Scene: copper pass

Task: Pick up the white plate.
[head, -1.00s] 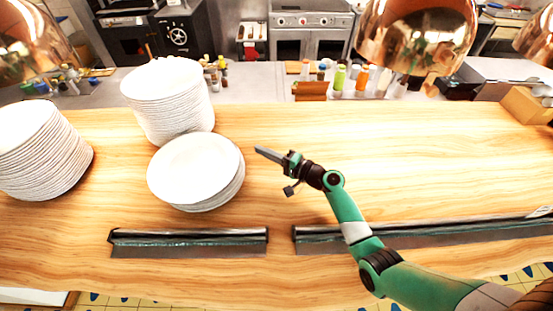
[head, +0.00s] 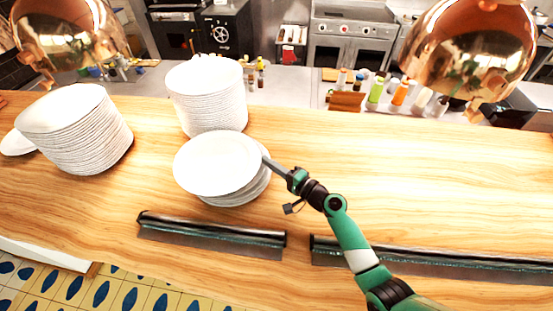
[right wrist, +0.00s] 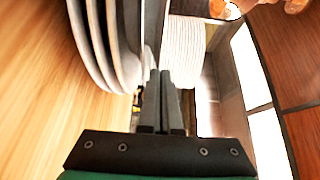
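The white plate (head: 217,163) is the top one of a short stack of white plates (head: 247,191) in the middle left of the counter. It sits shifted to the left and looks raised and tilted off the plates below. My right gripper (head: 268,160) is at its right rim. In the right wrist view the fingers (right wrist: 161,100) are close together with the plate's rim (right wrist: 154,30) between them, apart from the stacked plates on the left. My left gripper is in neither view.
A tall plate stack (head: 208,100) stands just behind, and another stack (head: 75,130) stands at the left. Dark metal rails (head: 210,234) lie along the front. Copper lamps (head: 468,45) hang above. The counter (head: 430,175) is clear to the right.

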